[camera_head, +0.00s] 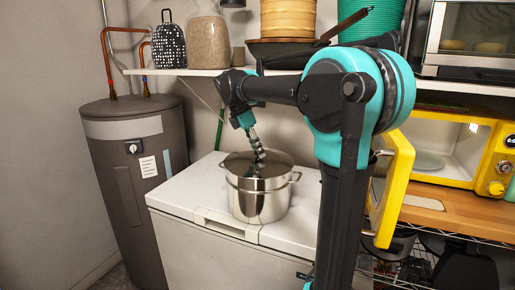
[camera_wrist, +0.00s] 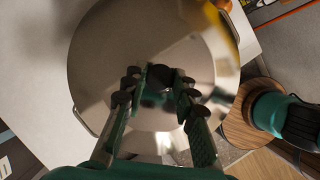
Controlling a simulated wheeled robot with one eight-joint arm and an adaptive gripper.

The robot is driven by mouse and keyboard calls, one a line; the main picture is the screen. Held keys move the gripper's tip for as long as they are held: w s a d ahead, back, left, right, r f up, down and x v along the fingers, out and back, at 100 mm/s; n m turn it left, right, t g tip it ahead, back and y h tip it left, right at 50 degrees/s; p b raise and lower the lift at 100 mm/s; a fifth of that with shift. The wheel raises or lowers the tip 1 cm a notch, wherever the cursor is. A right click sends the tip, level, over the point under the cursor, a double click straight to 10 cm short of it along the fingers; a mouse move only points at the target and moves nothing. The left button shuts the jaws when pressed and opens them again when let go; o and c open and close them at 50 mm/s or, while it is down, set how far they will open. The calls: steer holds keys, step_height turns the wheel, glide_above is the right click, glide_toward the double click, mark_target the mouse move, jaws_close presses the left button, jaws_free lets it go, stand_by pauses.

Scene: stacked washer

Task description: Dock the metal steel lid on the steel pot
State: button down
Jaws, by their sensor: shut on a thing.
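The steel pot (camera_head: 258,205) stands upright on the white chest top, with a side handle showing at its right. The round metal lid (camera_head: 238,163) lies over the pot's mouth, close to the rim. I cannot tell whether it rests fully on the rim. My gripper (camera_head: 259,158) reaches down onto the lid from above. In the wrist view, the lid (camera_wrist: 110,60) fills the middle, and my gripper (camera_wrist: 160,78) is shut on its dark knob. The pot's body is hidden below the lid there, but loop handles show past its edge.
The white chest top (camera_head: 190,195) has free room around the pot. A shelf (camera_head: 200,72) with jars and pans runs above and behind. A grey water tank (camera_head: 130,180) stands left. A yellow microwave (camera_head: 450,150) with its door open is at the right.

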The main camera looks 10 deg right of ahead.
steer(key=c, duration=1.5)
jaws_free()
steer(key=v, duration=1.1)
steer(key=shift+s, duration=0.1)
